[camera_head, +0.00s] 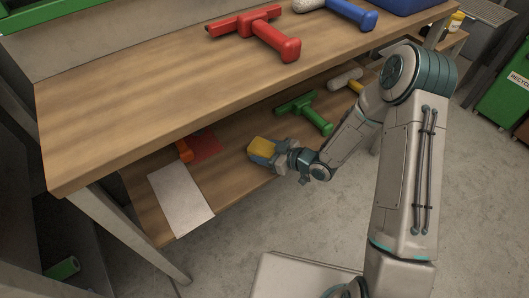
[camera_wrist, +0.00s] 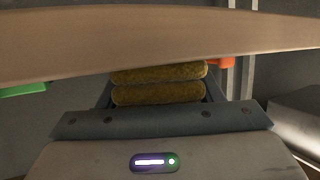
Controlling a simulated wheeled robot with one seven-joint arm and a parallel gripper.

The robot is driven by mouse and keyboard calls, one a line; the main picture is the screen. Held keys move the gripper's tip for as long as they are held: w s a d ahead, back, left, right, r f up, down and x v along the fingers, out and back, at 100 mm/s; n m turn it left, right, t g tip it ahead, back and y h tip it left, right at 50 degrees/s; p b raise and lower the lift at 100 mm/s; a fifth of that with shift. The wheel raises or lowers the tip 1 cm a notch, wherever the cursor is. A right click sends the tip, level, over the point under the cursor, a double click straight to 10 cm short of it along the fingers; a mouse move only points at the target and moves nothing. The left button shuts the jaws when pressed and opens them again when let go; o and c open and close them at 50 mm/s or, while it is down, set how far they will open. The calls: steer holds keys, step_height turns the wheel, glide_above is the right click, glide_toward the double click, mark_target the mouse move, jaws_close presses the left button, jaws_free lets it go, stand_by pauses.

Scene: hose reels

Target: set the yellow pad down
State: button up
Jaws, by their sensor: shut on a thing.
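The yellow pad (camera_head: 263,147) is held in my gripper (camera_head: 276,158) at the lower shelf (camera_head: 222,187), under the upper wooden bench top. In the wrist view the pad shows as two yellow-brown fuzzy rolls (camera_wrist: 158,93) between the fingers. The gripper is shut on it. In the head view the pad appears over the front part of the lower shelf; I cannot tell whether it touches the wood.
A white sheet (camera_head: 180,198) and a red flat piece (camera_head: 205,146) lie left of the pad on the lower shelf. The bench top (camera_head: 150,100) overhangs closely. Bare wood shows around the pad.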

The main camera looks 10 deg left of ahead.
steer(key=shift+r, duration=0.1)
steer(key=o, duration=1.1)
steer(key=shift+c, duration=0.2)
